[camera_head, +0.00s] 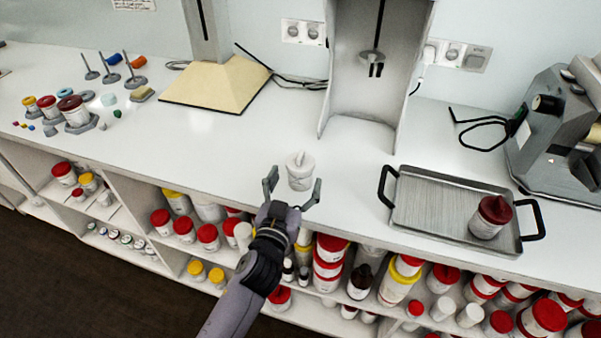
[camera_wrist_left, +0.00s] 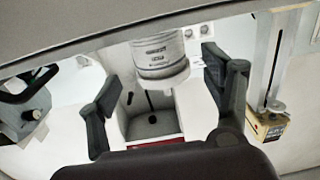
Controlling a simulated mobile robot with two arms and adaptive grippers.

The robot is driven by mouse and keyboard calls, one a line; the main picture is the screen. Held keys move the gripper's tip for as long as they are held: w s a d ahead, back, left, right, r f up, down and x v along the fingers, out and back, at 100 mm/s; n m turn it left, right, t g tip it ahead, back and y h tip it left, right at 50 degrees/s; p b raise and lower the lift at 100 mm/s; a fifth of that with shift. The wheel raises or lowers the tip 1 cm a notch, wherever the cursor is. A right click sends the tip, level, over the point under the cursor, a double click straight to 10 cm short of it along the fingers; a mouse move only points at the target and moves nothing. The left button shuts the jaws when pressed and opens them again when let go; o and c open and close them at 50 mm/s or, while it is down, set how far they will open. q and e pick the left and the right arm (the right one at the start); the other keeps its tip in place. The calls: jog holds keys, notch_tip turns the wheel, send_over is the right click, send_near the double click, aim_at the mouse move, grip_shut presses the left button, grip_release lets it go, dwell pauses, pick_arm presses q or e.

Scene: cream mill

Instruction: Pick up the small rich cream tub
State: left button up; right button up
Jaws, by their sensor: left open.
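A small white tub (camera_head: 300,178) with a pale, pointed lid stands upright on the white counter, near its front edge. Its label is too small to read in the head view. It also shows in the left wrist view (camera_wrist_left: 160,58), where its grey label print is blurred. My left gripper (camera_head: 293,188) is open and empty on the front side of the tub. Its two fingers lie to either side of the tub, with a gap on each side. I cannot tell how far the tub is between the fingertips. My right gripper is not in view.
A metal tray (camera_head: 435,205) with black handles holds a tub with a dark red lid (camera_head: 491,217) at right. A white stand (camera_head: 362,125) rises behind the tub. A grey machine (camera_head: 560,135) stands far right. Shelves below hold many tubs.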

pick_arm(q)
jog(key=shift+w+d+r, duration=0.1)
jog(key=shift+w+r, duration=0.1)
jog(key=shift+w, duration=0.25)
jog(key=p+x, duration=0.1)
jog(key=x, duration=0.3)
jog(key=shift+w+f, duration=0.1)
jog(key=shift+w, duration=0.05)
jog(key=shift+c, duration=0.5)
jog(key=c, duration=1.1)
